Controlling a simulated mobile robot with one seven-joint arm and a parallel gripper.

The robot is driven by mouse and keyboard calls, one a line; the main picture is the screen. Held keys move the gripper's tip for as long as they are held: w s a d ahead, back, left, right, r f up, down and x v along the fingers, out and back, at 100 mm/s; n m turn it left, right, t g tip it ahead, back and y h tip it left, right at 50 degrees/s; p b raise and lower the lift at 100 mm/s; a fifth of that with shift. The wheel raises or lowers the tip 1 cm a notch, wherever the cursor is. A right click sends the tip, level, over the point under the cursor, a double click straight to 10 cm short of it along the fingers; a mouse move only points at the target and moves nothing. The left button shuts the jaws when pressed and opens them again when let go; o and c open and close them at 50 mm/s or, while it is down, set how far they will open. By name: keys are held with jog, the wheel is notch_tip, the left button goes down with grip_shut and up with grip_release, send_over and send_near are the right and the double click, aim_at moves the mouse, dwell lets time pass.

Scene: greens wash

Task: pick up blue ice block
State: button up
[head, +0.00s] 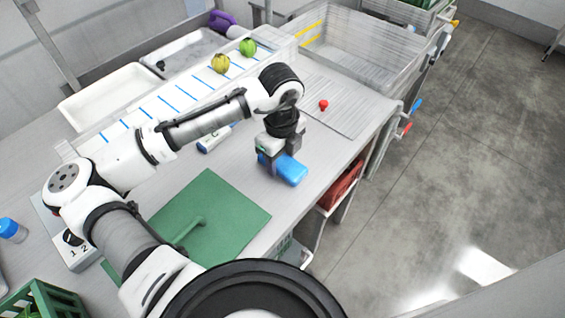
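The blue ice block (291,172) lies on the grey worktop, right of the green board. It is a rounded, bright blue slab. My gripper (279,165) points down right at the block, over its left and back part. A bit of blue also shows left of the gripper. The fingers hide part of the block, and I cannot tell whether they are closed against it. I also cannot tell whether the block touches the worktop.
A green board (225,196) with a handle lies nearer me. A small red item (323,105) is behind the gripper. A clear bin (365,50), yellow (220,64) and green (248,47) round items stand at the back. The worktop's right edge is close to the block.

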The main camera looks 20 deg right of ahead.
jog(key=c, duration=0.5)
jog(key=shift+o, duration=0.2)
